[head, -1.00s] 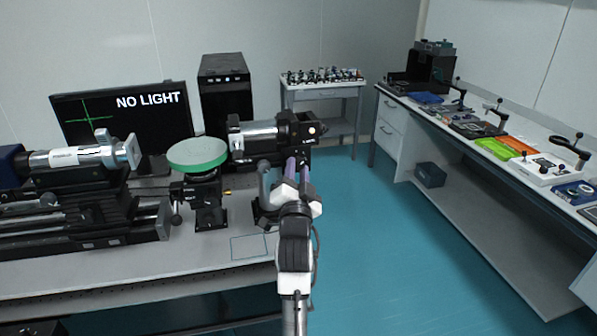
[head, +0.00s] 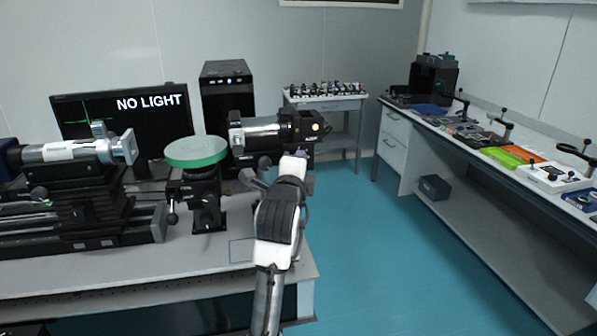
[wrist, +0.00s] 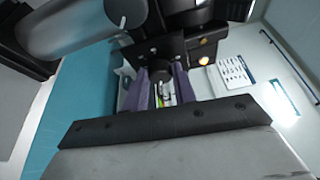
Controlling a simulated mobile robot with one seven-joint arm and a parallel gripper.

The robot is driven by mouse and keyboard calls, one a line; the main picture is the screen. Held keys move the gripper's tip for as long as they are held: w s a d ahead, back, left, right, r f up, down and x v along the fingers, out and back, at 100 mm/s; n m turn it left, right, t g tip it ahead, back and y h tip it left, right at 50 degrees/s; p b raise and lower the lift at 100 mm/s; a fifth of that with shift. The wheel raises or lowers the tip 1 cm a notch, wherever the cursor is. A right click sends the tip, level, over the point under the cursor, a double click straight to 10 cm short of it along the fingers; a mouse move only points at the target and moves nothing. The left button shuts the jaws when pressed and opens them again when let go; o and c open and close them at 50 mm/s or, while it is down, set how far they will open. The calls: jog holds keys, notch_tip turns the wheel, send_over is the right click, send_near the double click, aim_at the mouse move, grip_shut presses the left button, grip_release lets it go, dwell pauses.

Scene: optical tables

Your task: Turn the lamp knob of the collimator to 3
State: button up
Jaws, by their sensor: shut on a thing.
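The collimator (head: 262,134) is a black body with a silver barrel at the right end of the bench, beyond the green round platform (head: 197,151). My gripper (head: 284,158) is at its near side, low on the right end; its fingers are mostly hidden in the head view. In the wrist view, my gripper's purple fingers (wrist: 160,88) are shut on a dark round knob (wrist: 160,75), which I take as the lamp knob. Its scale and pointer cannot be read. A small orange-lit spot (wrist: 203,60) shows on the black housing beside it.
The monitor (head: 125,115) reads "NO LIGHT" beside a green cross. A silver-tubed instrument (head: 75,150) stands on the left of the bench. A side table (head: 535,215) with trays runs along the right.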

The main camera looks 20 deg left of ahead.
jog(key=m, duration=0.1)
jog(key=m+g, duration=0.1)
jog(key=m, duration=0.1)
jog(key=m+g, duration=0.1)
jog(key=shift+r+m, duration=0.25)
jog(key=shift+m, duration=0.05)
dwell(0.4)
jog(key=o, duration=1)
jog(key=shift+w, duration=0.1)
jog(key=b+v, duration=0.3)
jog(key=v, duration=1.1)
jog(key=shift+d+b, duration=0.2)
jog(key=shift+b, duration=0.15)
jog(key=shift+w, duration=0.1)
